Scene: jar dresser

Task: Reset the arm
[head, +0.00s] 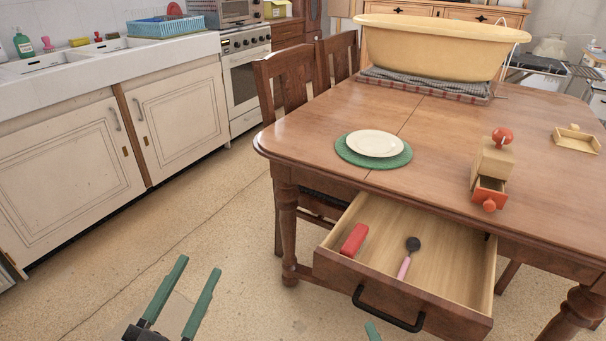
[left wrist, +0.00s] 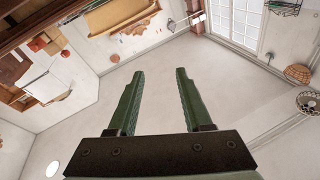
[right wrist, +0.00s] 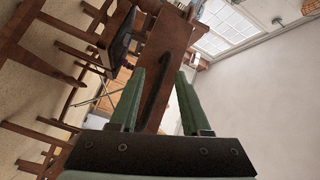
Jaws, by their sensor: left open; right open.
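My left gripper (head: 190,292) is open and empty at the bottom of the head view, over the floor and left of the table. In the left wrist view its two green fingers (left wrist: 158,100) are spread with nothing between them. Of my right gripper only one green fingertip (head: 372,331) shows in the head view, just in front of the open drawer. In the right wrist view its fingers (right wrist: 160,100) are apart, with the dark drawer handle (right wrist: 156,88) visible beyond the gap. I cannot tell from this whether the handle lies between the fingers; they look clear of it.
The wooden table's drawer (head: 400,287) is pulled out and holds a red block (head: 354,240) and a dark-headed spoon (head: 409,256). On the table stand a plate (head: 375,143), a coffee grinder (head: 493,165) and a yellow tub (head: 435,45). Floor (head: 215,240) left of the table is clear.

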